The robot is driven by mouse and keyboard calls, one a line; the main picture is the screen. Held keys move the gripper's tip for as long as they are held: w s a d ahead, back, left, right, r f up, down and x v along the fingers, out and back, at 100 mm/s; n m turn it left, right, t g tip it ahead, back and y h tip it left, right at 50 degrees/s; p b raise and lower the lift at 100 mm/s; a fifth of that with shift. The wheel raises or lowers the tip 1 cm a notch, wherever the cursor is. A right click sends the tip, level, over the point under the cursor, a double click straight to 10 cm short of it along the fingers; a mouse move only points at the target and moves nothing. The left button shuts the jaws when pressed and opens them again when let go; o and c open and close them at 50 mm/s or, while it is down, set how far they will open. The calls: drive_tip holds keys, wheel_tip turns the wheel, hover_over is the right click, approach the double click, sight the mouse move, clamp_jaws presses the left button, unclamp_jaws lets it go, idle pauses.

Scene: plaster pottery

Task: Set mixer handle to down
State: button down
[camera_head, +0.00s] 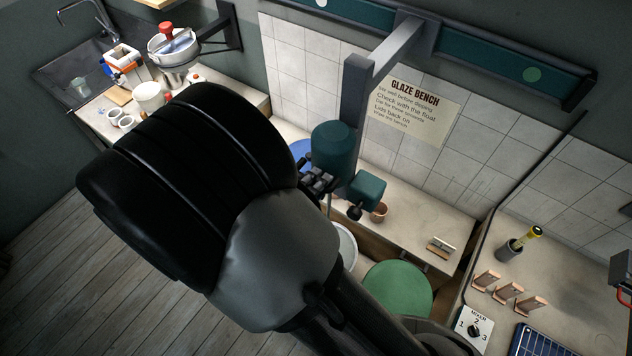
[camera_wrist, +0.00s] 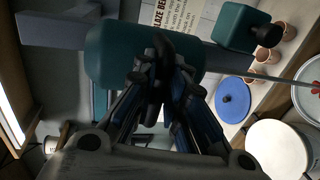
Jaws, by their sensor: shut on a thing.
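The mixer (camera_head: 333,150) is a teal motor body on a grey arm in front of the tiled wall, with a teal box (camera_head: 367,189) beside it and a thin shaft below. In the wrist view the teal body (camera_wrist: 108,55) fills the upper middle. The dark mixer handle (camera_wrist: 162,46) stands in front of the body there. My gripper (camera_wrist: 160,82) is shut on this handle. In the head view my gripper (camera_head: 318,181) is at the lower left side of the motor body, and the handle is too small and covered to make out.
Below the mixer are a white bucket (camera_head: 345,245) and a green round lid (camera_head: 398,289). A blue lid (camera_wrist: 233,99) and clay pots show in the wrist view. A mixer dial (camera_head: 474,329) is at lower right. My arm covers much of the head view.

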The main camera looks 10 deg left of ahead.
wheel_tip(320, 180, down, 20)
drive_tip(key=b, duration=2.1)
drive_tip(key=shift+r+b, duration=0.2)
drive_tip(key=shift+b, duration=0.15)
drive_tip(key=shift+s+d, duration=0.1)
drive_tip(key=c, duration=1.6)
unclamp_jaws()
drive_tip(key=shift+r, duration=0.1)
drive_tip(key=v, duration=1.2)
